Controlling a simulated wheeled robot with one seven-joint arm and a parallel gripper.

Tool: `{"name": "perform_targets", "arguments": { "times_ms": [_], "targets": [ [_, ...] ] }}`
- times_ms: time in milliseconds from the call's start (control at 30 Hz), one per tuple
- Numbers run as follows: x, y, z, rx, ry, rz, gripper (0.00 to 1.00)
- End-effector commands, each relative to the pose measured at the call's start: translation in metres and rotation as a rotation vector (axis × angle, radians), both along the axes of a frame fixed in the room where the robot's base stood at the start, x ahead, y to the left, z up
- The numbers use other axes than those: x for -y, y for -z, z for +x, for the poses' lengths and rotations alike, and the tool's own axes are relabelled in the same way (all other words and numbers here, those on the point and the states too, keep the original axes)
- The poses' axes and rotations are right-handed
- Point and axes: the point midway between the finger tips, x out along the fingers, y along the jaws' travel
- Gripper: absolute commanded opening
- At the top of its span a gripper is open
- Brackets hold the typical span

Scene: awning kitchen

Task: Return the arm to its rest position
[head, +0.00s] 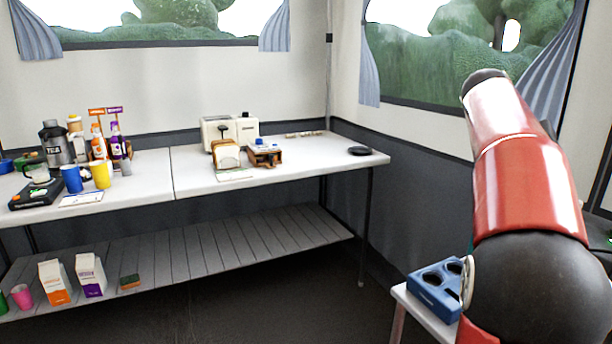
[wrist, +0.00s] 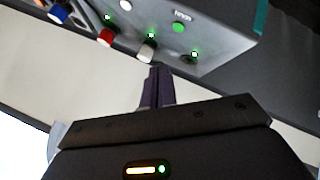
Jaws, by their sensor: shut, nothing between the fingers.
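My gripper (wrist: 156,72) shows in the wrist view, its dark fingers together with nothing between them. Its tips point toward a grey panel with knobs (wrist: 190,38) at the top of that view; I cannot tell how far apart they are. In the head view my red and black arm rises at the right, and its gripper is not seen there.
In the head view a blue holder with round holes (head: 437,287) sits on a white surface (head: 412,303) close beside my arm. A long white table (head: 300,172) with a toaster (head: 230,130), bottles and mugs stands at the left. Dark floor (head: 270,300) between is clear.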

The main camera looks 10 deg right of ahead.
Motion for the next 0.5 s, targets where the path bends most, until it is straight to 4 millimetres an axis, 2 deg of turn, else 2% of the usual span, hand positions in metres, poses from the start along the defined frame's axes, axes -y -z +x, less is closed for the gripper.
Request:
{"name": "perform_targets", "arguments": {
  "times_ms": [167, 267, 367, 500],
  "targets": [
    [-0.063, 0.018, -0.006, 0.024, -0.172, 0.091, 0.00],
    [-0.113, 0.038, -0.017, 0.042, -0.302, 0.162, 0.00],
    [-0.163, 0.061, -0.033, 0.061, -0.426, 0.230, 0.00],
    [-0.229, 0.100, -0.064, 0.086, -0.587, 0.322, 0.00]
  ]
}}
